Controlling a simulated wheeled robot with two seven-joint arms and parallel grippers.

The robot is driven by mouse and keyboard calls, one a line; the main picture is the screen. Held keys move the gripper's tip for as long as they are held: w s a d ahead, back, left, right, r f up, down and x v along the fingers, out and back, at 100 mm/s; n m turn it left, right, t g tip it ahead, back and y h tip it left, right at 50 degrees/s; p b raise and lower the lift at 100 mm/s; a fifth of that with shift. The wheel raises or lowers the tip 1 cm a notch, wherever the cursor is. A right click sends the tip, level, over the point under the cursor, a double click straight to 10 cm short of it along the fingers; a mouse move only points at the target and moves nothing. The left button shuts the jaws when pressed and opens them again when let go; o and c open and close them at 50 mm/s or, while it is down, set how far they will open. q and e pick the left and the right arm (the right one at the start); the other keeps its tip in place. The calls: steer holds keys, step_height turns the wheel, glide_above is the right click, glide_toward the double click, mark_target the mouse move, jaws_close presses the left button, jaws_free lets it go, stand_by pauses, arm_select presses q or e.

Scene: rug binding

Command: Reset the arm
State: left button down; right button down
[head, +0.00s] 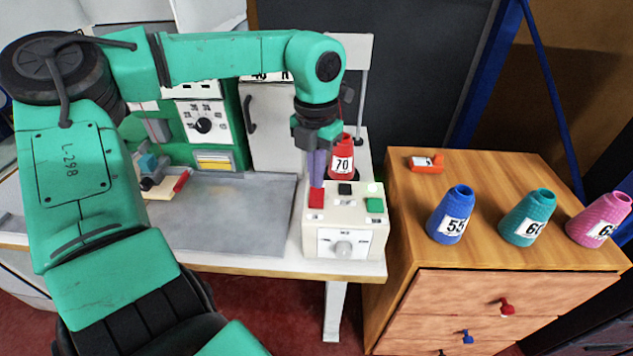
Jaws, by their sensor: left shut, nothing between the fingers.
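My left arm comes in from the left and reaches across the machine table. My left gripper (316,180) points down, shut and empty, with its tips at or just above the red button (316,198) on the cream control box (345,228); I cannot tell whether they touch. My right gripper is not in view.
A red cone marked 70 (342,158) stands behind the box. On the wooden drawer cabinet (420,200) are blue (451,214), teal (527,217) and pink (599,220) cones and an orange item (426,163). The grey plate (235,215) is mostly clear.

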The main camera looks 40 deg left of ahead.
arm_select(q)
step_height(320, 180, up, 2)
steer(key=shift+r+p, duration=0.25)
steer(key=shift+p, duration=0.35)
